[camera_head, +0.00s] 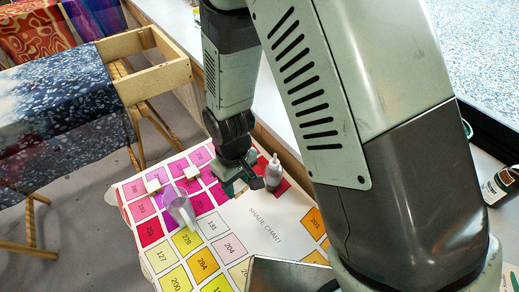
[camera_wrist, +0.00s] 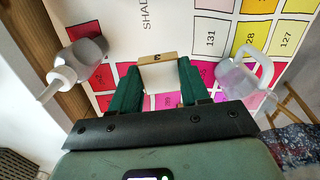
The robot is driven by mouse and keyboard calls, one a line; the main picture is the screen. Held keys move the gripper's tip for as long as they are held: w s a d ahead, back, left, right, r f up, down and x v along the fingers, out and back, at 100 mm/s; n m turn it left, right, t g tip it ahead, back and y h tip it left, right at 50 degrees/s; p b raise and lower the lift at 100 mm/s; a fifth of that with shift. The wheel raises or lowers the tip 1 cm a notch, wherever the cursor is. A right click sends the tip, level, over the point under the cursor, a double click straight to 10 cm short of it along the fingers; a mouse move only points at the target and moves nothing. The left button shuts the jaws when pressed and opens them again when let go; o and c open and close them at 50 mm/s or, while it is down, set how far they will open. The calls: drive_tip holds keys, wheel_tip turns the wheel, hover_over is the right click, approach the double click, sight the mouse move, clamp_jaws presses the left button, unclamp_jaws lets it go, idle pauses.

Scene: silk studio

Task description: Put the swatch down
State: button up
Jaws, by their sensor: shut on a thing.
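My gripper (camera_wrist: 158,84) is shut on a small pale swatch (camera_wrist: 160,76). The swatch has a wooden edge with a dark mark and sits between the two green fingers in the wrist view. In the head view my gripper (camera_head: 236,182) is over the upper right part of the shade chart (camera_head: 262,238), and I cannot make out the held swatch there. The chart also shows in the wrist view (camera_wrist: 183,22), with pink, red and yellow numbered squares. I cannot tell whether the swatch touches the chart.
A grey bottle with a nozzle (camera_head: 273,173) stands right beside my gripper. A clear jug (camera_head: 181,212) stands on the chart to the left.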

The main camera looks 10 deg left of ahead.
sight(239, 185)
wheel_tip(239, 185, up, 15)
drive_tip(key=w+d+m, duration=0.3)
drive_tip(key=w+d, duration=0.2)
drive_tip(key=d, duration=0.4)
drive_tip(key=w+d+m, duration=0.3)
drive_tip(key=w+d, duration=0.2)
drive_tip(key=d, duration=0.3)
drive_tip(key=w+d+m, duration=0.1)
drive_tip(key=d+m, duration=0.4)
drive_tip(key=d, duration=1.2)
drive_tip(key=shift+w+d+f, duration=0.1)
drive_tip(key=shift+d+f, duration=0.05)
drive_tip(key=shift+f, duration=3.75)
drive_tip(key=shift+d+f, duration=0.15)
drive_tip(key=shift+f, duration=3.75)
drive_tip(key=shift+f, duration=0.15)
drive_tip(key=o, duration=1)
